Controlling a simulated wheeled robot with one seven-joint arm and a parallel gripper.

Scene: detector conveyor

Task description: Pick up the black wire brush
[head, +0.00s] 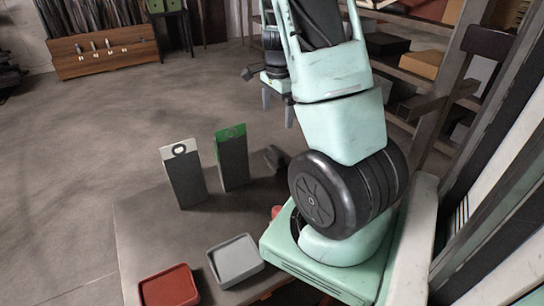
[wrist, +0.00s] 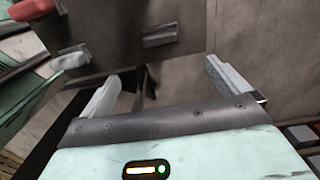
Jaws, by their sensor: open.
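I cannot pick out the black wire brush for certain in either view. A small dark object (head: 275,158) lies on the grey table (head: 150,232), just right of the green-topped panel; its shape is too unclear to name. My gripper (head: 278,108) hangs beyond the table in the head view, apart from that object. In the wrist view my gripper (wrist: 160,72) has its two fingers wide apart, with nothing held between them. A thin dark shape (wrist: 146,80) shows past the fingers; I cannot tell what it is.
A white-topped panel (head: 184,176) and a green-topped panel (head: 233,158) stand upright on the table. A red tray (head: 168,289) and a grey tray (head: 235,260) lie at its front. A wooden cabinet (head: 105,52) stands far back left. Shelving with boxes is at right. Open floor lies left.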

